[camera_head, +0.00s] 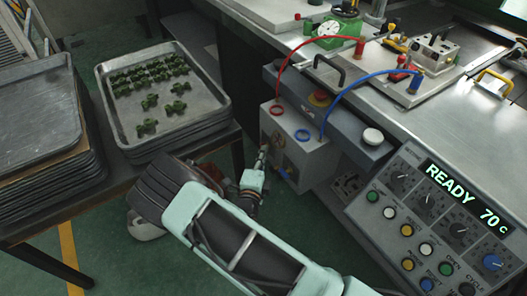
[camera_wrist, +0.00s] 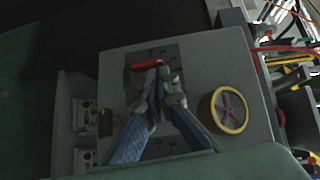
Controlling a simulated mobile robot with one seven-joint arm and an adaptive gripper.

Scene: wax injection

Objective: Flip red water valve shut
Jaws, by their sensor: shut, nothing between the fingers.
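The red valve handle (camera_wrist: 147,64) shows in the wrist view as a short red lever lying nearly level across the picture. It is on the front plate of a grey box (camera_wrist: 215,65). My gripper (camera_wrist: 158,80) is shut and empty, its fingertips just below the handle in the picture; I cannot tell whether they touch it. In the head view my gripper (camera_head: 264,152) is at the left side of the pale box (camera_head: 308,158), and I cannot make out the red handle there.
A yellow-rimmed round gauge (camera_wrist: 230,109) sits right of the handle. Red hose (camera_head: 310,47) and blue hose (camera_head: 345,92) arch to the box. The control panel (camera_head: 420,215) reads READY 70 C. A tray (camera_head: 205,123) of green parts stands left.

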